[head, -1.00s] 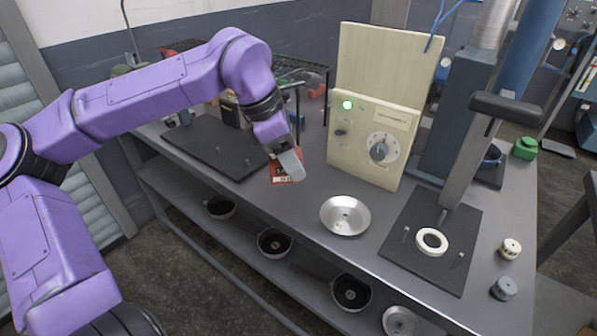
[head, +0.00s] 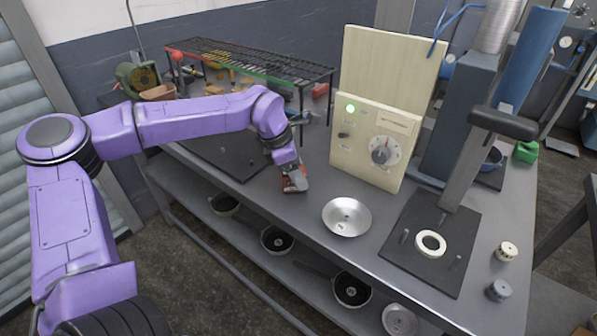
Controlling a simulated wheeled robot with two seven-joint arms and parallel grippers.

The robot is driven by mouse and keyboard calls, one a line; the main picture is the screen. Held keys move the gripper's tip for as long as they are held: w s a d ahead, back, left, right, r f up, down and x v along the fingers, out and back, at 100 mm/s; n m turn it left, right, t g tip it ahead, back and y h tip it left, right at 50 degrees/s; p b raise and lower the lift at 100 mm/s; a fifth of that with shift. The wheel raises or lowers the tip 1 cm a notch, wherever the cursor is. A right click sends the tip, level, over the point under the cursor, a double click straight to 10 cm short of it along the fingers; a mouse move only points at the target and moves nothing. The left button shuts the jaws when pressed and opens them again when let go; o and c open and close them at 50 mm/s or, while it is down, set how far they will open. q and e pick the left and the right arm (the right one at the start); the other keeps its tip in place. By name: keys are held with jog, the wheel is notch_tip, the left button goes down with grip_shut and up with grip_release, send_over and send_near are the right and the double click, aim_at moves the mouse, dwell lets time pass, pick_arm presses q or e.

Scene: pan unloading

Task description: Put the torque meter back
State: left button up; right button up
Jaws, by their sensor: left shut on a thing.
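My left gripper (head: 297,186) points down at the bench, left of the cream control panel. It is shut on a small red thing, the torque meter (head: 289,183), which is mostly hidden by the fingers. The meter is at or just above the bench top, near its front edge; I cannot tell whether it touches. My right gripper is not in view.
The cream panel (head: 375,140) with a dial and lit green lamp stands behind. A silver pan (head: 347,217) lies right of the gripper. A press with a dark base plate (head: 424,277) is farther right. A black wire rack (head: 240,62) stands at the back left.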

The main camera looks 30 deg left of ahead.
pick_arm(q)
jog(key=shift+f, duration=0.15)
jog(key=o, duration=1.3)
jog(key=shift+o, duration=0.2)
jog(key=shift+r, duration=0.3)
jog(key=v, duration=1.1)
jog(key=shift+a+r, duration=0.15)
jog(key=shift+r, duration=0.2)
jog(key=shift+s, duration=0.15)
